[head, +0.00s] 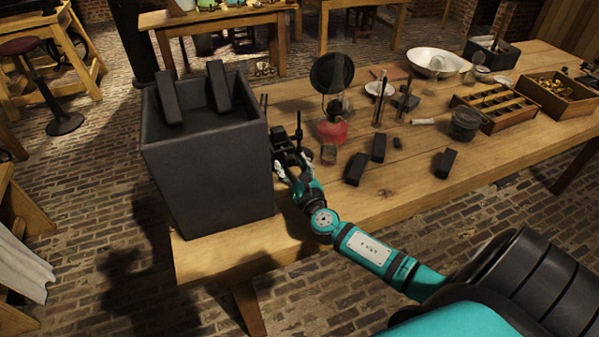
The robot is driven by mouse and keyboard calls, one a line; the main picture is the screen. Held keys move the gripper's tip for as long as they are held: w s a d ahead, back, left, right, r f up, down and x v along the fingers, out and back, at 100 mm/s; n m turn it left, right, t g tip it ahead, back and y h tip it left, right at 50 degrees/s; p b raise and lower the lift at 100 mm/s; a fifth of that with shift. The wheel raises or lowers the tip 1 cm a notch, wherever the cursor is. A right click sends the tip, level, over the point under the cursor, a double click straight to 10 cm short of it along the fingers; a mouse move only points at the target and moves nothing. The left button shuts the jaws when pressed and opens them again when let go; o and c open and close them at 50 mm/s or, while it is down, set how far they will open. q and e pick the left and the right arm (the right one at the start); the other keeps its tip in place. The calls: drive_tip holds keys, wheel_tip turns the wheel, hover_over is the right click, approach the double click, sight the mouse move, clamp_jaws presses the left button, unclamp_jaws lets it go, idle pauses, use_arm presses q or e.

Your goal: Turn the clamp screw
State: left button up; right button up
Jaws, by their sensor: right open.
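A small dark fitting with thin upright posts (298,132) is right at the gripper's fingers. It may hold the clamp screw, but the screw itself is too small and dark to make out. I cannot tell whether the fingers touch the fitting. My left gripper is not in view.
A red-based lamp (332,130) with a round black reflector and a small glass (328,154) stand close right of the gripper. Black blocks (356,168) (445,163) lie on the wooden table (410,190). Wooden trays (495,105) and a white bowl (435,60) are farther right.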

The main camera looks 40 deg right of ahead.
drive_tip(key=v, duration=1)
drive_tip(key=shift+s+a, duration=0.1)
drive_tip(key=shift+s, duration=0.2)
